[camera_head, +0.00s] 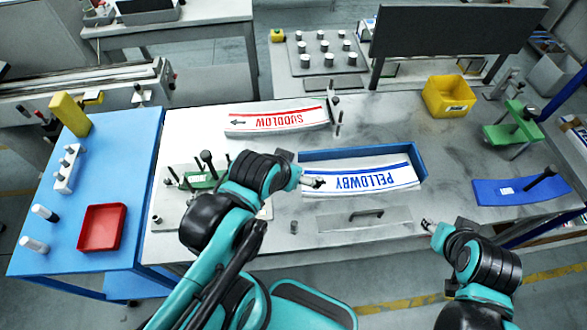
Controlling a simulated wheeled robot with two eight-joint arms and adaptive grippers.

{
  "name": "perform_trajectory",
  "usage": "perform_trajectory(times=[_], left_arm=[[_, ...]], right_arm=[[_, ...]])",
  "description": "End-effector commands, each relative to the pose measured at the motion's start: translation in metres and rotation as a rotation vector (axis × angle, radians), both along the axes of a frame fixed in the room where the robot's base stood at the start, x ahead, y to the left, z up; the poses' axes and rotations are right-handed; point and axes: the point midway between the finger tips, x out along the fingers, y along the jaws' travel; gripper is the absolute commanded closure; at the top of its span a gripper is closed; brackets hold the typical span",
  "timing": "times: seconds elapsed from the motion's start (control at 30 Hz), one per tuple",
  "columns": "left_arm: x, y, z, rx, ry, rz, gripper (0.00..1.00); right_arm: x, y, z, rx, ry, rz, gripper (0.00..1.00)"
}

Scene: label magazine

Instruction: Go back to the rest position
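My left gripper (314,182) is at the left end of the blue-lettered PELLOWBY label stack (375,179), over or touching its edge; I cannot tell which. Whether its fingers are open or shut is too small to see. The PELLOWBY stack lies in front of a blue tray wall (330,155). My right gripper (428,226) is over the front edge of the grey table (460,140), right of a flat plate with a handle. Nothing shows in it, and its finger gap is too small to judge.
A red-lettered SUDDLOW label stack (275,119) lies at the back left. A yellow bin (448,96), green fixture (515,130) and blue plate (520,190) are at the right. A blue side table (110,170) holds a red tray (102,228). A metal plate (350,219) lies in front.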

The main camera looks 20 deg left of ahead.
Motion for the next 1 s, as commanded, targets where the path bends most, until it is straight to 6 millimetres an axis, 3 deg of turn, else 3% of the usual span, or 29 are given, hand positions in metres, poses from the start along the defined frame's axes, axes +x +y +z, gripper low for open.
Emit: perform_trajectory(times=[0.17, 0.27, 0.5, 0.63, 1.0], left_arm=[[0.000, 0.000, -0.002, 0.001, 0.001, -0.001, 0.00], [0.000, 0.000, -0.014, 0.001, 0.002, -0.002, 0.00], [0.000, 0.000, -0.075, 0.002, 0.002, -0.001, 0.00], [0.000, 0.000, -0.099, 0.002, 0.002, -0.001, 0.00], [0.000, 0.000, -0.096, 0.002, 0.002, -0.001, 0.00]], right_arm=[[0.000, 0.000, -0.002, 0.000, 0.000, 0.000, 0.60], [0.000, 0.000, -0.014, 0.000, 0.000, 0.000, 0.60], [0.000, 0.000, -0.075, 0.000, 0.000, 0.000, 0.60], [0.000, 0.000, -0.099, 0.000, 0.000, 0.000, 0.60], [0.000, 0.000, -0.096, 0.000, 0.000, 0.000, 0.60]])
